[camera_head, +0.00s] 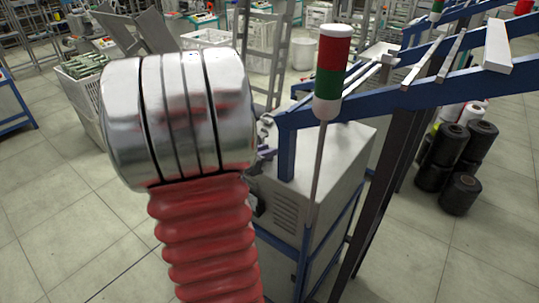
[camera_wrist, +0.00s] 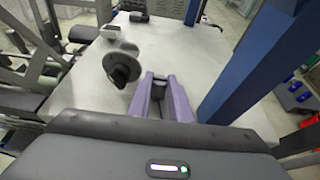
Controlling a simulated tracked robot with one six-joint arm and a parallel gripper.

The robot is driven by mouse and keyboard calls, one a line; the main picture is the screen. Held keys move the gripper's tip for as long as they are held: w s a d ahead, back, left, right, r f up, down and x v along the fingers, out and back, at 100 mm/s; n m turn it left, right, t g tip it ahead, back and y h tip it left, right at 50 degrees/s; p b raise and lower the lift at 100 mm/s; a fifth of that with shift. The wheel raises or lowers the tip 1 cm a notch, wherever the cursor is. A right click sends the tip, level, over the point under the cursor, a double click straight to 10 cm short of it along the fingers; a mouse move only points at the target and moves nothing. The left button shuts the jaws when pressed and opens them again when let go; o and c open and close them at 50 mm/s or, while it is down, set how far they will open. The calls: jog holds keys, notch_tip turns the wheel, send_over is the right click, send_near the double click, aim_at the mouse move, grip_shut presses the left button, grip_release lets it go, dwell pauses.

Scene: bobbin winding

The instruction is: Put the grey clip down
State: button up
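My gripper (camera_wrist: 161,78) has two purple fingers reaching forward over a pale machine top (camera_wrist: 207,68) in the wrist view. A small dark grey piece, the grey clip (camera_wrist: 158,91), shows in the narrow gap between the fingers, which are close together on it. Much of the clip is hidden by the fingers.
A grey disc with a dark knob (camera_wrist: 119,66) stands left of the fingers. A blue post (camera_wrist: 245,62) rises close on the right. In the head view a red, white and green signal lamp (camera_head: 331,70) stands beside the blue frame (camera_head: 420,92). Black spools (camera_head: 461,193) stand at right.

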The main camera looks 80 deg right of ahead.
jog(key=shift+r, duration=0.1)
grip_shut()
notch_tip(320, 180, up, 18)
dwell(0.4)
dwell(0.5)
jog(key=w+a+f+n+t, duration=0.1)
jog(key=w+a+f, duration=0.2)
jog(key=w+f, duration=0.35)
jog(key=w+a+f+n+t, duration=0.1)
jog(key=w+a+f+t, duration=0.15)
jog(key=w, duration=0.75)
jog(key=w+a+f+n+t, duration=0.1)
jog(key=w+a+f+n, duration=0.1)
jog(key=w+a+f, duration=0.35)
jog(key=w+a+f+n+t, duration=0.3)
jog(key=w+a+f, duration=0.8)
jog(key=w+a, duration=0.35)
jog(key=w+a+f+n+t, duration=0.1)
jog(key=a+f+t, duration=0.1)
jog(key=a+f, duration=0.3)
jog(key=w+a+f+n+t+y, duration=0.1)
jog(key=a+f, duration=0.4)
jog(key=a, duration=0.9)
jog(key=w+a+f+n+t+y, duration=0.1)
jog(key=a+f, duration=0.4)
jog(key=a, duration=0.5)
jog(key=shift+w+f+n+t, duration=0.35)
jog(key=shift+w+n+t, duration=0.15)
jog(key=shift+n+t, duration=0.6)
